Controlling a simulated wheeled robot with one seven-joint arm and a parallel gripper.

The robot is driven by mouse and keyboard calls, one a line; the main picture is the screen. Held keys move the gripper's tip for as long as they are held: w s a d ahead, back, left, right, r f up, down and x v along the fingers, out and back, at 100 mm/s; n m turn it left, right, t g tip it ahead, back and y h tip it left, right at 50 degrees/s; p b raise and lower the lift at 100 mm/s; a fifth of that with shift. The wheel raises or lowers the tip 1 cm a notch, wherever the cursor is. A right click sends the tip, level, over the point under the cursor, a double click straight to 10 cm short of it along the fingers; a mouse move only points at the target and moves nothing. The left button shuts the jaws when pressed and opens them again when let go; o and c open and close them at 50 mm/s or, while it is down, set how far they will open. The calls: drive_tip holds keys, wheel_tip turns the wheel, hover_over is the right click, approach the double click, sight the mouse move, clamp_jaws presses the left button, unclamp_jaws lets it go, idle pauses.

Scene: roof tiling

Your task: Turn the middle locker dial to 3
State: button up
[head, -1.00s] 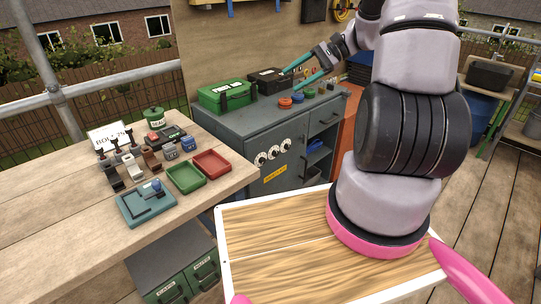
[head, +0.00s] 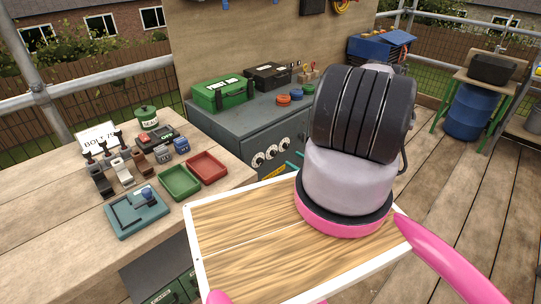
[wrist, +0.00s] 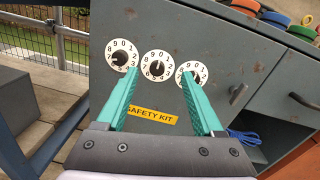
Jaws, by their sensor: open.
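The middle locker dial (wrist: 157,66) is a white numbered disc with a dark knob. It sits between the left dial (wrist: 122,55) and the right dial (wrist: 192,74) on the grey locker front. Digits 9, 0 and 1 are near its top; which digit the knob points to is too small to tell. The dial also shows in the head view (head: 271,153). My gripper (wrist: 160,75) is open and empty, its teal fingers reaching toward the locker on either side of the middle dial in the picture. The right fingertip partly covers the right dial. Contact cannot be told.
A yellow SAFETY KIT label (wrist: 152,115) is below the dials. A drawer (wrist: 290,95) and an open shelf with blue cable (wrist: 245,137) are to the right. A green toolbox (head: 223,93) stands on top. A wooden bench (head: 40,205) with trays is at the left.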

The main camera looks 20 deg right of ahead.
sight(275, 154)
drive_tip(key=shift+m+t+h, duration=0.3)
drive_tip(key=shift+m+h, duration=0.4)
drive_tip(key=shift+h, duration=0.2)
drive_tip(key=w+a+f, duration=0.1)
drive_tip(key=w, duration=0.2)
drive_tip(key=w+a+f, duration=0.1)
drive_tip(key=w, duration=0.2)
drive_tip(key=w+a+f, duration=0.1)
drive_tip(key=w, duration=0.2)
drive_tip(key=shift+w+a+f, duration=0.1)
drive_tip(key=shift+a+f, duration=0.05)
drive_tip(key=shift+a, duration=0.25)
clamp_jaws()
